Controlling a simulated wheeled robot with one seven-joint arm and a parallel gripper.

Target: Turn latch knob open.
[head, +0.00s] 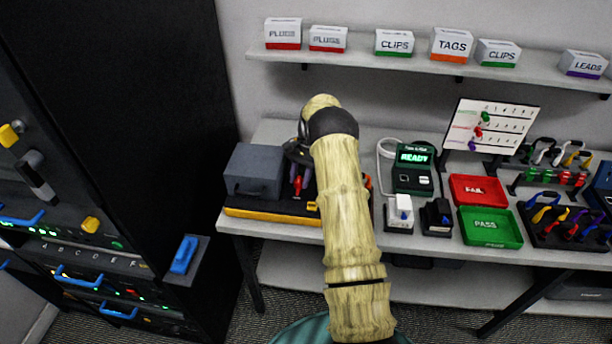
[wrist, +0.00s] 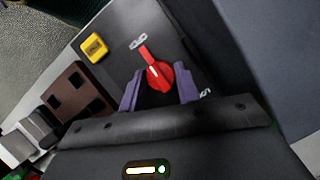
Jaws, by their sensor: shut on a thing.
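The red latch knob (wrist: 155,70) is in the wrist view, on a dark panel. Its narrow end points up and slightly left, at a small pale label (wrist: 138,41). A second small label (wrist: 205,92) lies to its right, partly hidden by my finger. My gripper (wrist: 160,84) has its purple fingers on either side of the knob's round base and is shut on it. In the head view, my gripper (head: 302,180) is over the bench fixture, and a bit of the red knob (head: 298,186) shows by the fingers. My arm hides part of the fixture there.
A grey box (head: 254,172) stands on the left of the yellow-edged fixture (head: 262,212). A yellow square piece (wrist: 95,47) and a brown block (wrist: 72,92) lie left of the knob. A tester reading READY (head: 413,168), a red tray (head: 478,190) and a green tray (head: 490,228) stand right.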

